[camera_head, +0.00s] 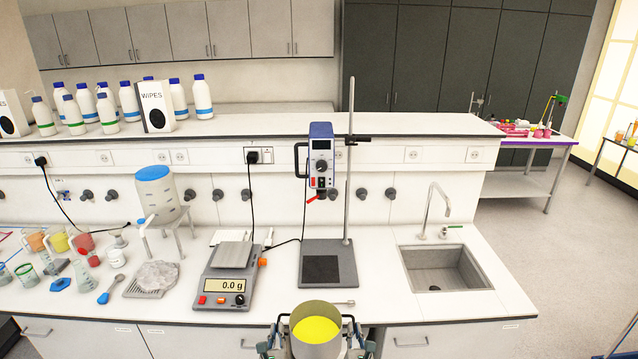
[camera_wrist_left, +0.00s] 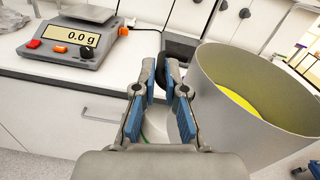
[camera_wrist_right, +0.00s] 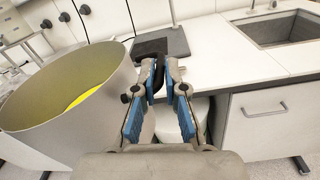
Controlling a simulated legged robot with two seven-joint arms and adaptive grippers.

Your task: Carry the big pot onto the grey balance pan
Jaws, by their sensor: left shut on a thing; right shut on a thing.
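The big pot (camera_head: 316,342) is grey, with yellow contents, at the bottom of the head view. It is in front of the counter's front edge, upright as far as I can see. My left gripper (camera_head: 278,334) is shut on its left handle, and my right gripper (camera_head: 354,334) is shut on its right handle. The left wrist view shows the pot (camera_wrist_left: 235,120) beside the fingers; the right wrist view shows it (camera_wrist_right: 75,125) too. The grey balance pan (camera_head: 232,255) is empty, on the balance (camera_head: 224,285) reading 0.0 g, to the pot's left and further back.
A stirrer stand with a dark base plate (camera_head: 328,266) stands right of the balance. A spoon (camera_head: 338,302) lies near the counter edge. A sink (camera_head: 444,268) is at right. A rock sample (camera_head: 158,275), a blue-lidded tank (camera_head: 155,192) and several beakers stand left.

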